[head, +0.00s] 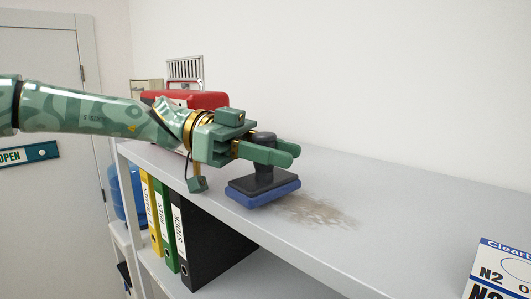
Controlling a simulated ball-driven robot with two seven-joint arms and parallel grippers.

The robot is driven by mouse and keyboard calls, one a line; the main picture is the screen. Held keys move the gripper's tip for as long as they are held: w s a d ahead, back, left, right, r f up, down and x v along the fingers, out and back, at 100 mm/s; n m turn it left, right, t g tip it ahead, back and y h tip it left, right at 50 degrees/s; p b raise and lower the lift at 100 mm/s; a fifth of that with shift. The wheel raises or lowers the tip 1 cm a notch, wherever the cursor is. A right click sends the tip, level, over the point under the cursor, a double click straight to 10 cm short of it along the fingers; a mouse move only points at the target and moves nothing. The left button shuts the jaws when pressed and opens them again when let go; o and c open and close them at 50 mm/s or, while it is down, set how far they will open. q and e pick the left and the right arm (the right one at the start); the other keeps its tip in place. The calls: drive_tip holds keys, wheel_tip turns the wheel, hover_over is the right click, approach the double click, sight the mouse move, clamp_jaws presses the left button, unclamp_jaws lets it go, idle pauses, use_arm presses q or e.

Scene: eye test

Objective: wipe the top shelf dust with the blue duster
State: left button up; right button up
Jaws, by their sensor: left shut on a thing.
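The blue duster (262,193) has a dark grey handle and top plate over a blue pad. It is on or just above the grey top shelf (400,210), near the front edge; I cannot tell if the pad touches. My left gripper (277,152) is shut on the duster's handle, with its green fingers on either side of it. A brown patch of dust (318,211) lies on the shelf just right of the duster. Part of the dust may be hidden behind the duster. My right gripper is not in view.
A red case (190,100) stands on the shelf behind my left arm. A blue and white box (499,270) is at the lower right. Several binders, one a black binder (205,240), stand on the shelf below. The shelf right of the dust is clear.

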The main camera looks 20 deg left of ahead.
use_arm(q)
drive_tip(key=shift+w+d, duration=0.15)
drive_tip(key=shift+w, duration=0.35)
drive_tip(key=w, duration=0.1)
drive_tip(key=w+d, duration=0.1)
drive_tip(key=w, duration=0.1)
drive_tip(key=shift+w+d+f, duration=0.25)
drive_tip(key=shift+w+f, duration=0.05)
drive_tip(key=shift+w+d+r+p, duration=0.15)
drive_tip(key=shift+w+p, duration=0.15)
drive_tip(key=shift+p, duration=0.15)
drive_tip(key=shift+w+d, duration=0.1)
drive_tip(key=shift+w, duration=0.3)
drive_tip(key=shift+w+d, duration=0.15)
drive_tip(key=shift+w, duration=0.45)
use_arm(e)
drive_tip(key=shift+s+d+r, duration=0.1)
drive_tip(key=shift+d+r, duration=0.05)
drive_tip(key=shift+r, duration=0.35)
